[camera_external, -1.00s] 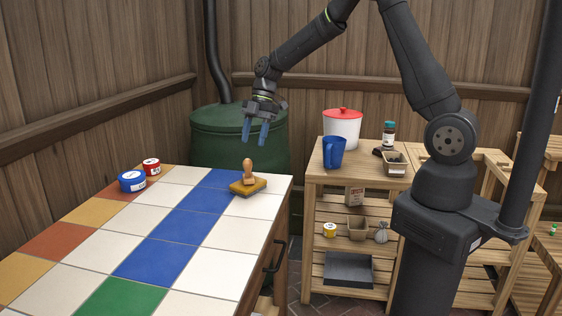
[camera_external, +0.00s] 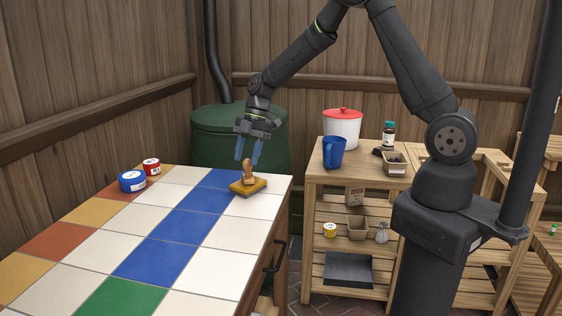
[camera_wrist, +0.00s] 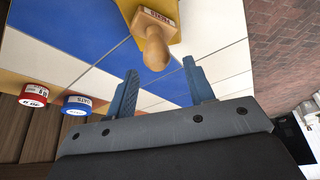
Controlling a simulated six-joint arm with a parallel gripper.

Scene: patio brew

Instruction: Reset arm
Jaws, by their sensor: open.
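My gripper (camera_external: 247,151) is open with blue fingers pointing down, just above and behind a wooden-handled stamp (camera_external: 248,174). Whether a fingertip touches the knob I cannot tell from the external view.
A blue tin (camera_external: 132,181) and a red tin (camera_external: 152,167) stand at the counter's far left. A green barrel (camera_external: 215,140) is behind. The wooden shelf (camera_external: 312,172) at right holds a blue jug (camera_external: 333,153), a white pot with red lid (camera_external: 342,132) and a bottle (camera_external: 389,135).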

